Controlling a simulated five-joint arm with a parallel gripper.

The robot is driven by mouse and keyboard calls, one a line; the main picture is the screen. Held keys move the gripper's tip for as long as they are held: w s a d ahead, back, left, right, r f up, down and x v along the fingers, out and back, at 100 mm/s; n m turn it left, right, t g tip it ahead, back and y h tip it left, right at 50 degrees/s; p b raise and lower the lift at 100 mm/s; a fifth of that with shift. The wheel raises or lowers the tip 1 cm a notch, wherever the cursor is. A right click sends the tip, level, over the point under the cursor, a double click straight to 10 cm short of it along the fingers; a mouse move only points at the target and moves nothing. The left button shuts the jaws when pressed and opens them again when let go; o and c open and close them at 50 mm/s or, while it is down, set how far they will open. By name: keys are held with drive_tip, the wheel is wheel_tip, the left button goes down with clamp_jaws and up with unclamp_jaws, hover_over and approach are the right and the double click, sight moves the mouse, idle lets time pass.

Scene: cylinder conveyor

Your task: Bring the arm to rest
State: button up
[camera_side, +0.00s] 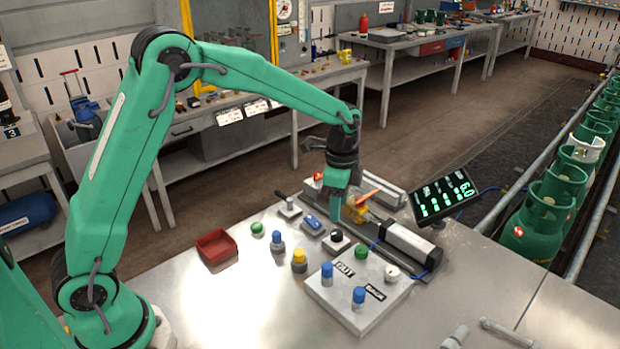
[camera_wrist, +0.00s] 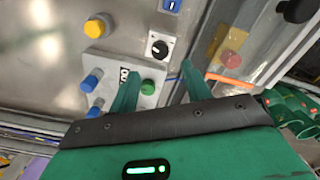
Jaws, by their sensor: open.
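My green arm reaches over the metal table. My gripper (camera_side: 341,192) points down above the row of controls, just left of a yellow part (camera_side: 357,211) and an orange lever (camera_side: 368,197). In the wrist view its two fingers (camera_wrist: 160,70) are apart, with nothing held between them. A black knob (camera_wrist: 158,47) and a green button (camera_wrist: 148,87) show in that view between and beyond the fingers. In the side view the black knob (camera_side: 337,236) stands below the gripper; I cannot tell how near the fingertips are to it.
A control box (camera_side: 345,312) with blue, green and white knobs stands on the table (camera_side: 195,310). A red tray (camera_side: 216,247) lies left, a lit display (camera_side: 443,197) behind. Green cylinders and a white one (camera_side: 586,146) line the conveyor at right. The table's front left is clear.

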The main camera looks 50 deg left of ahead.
drive_tip(key=s+a+r+n+t, duration=0.25)
drive_tip(key=s+r+n, duration=0.25)
drive_tip(key=s+r, duration=0.6)
drive_tip(key=s+a+r+n+t, duration=0.1)
drive_tip(key=s+n, duration=0.2)
drive_tip(key=s, duration=0.4)
drive_tip(key=s+a+r+n+t, duration=0.1)
drive_tip(key=s+n, duration=0.3)
drive_tip(key=s, duration=0.4)
drive_tip(key=shift+s+a+r+t, duration=0.3)
drive_tip(key=shift+a+r+t, duration=0.1)
drive_tip(key=shift+a+t, duration=0.15)
idle(1.7)
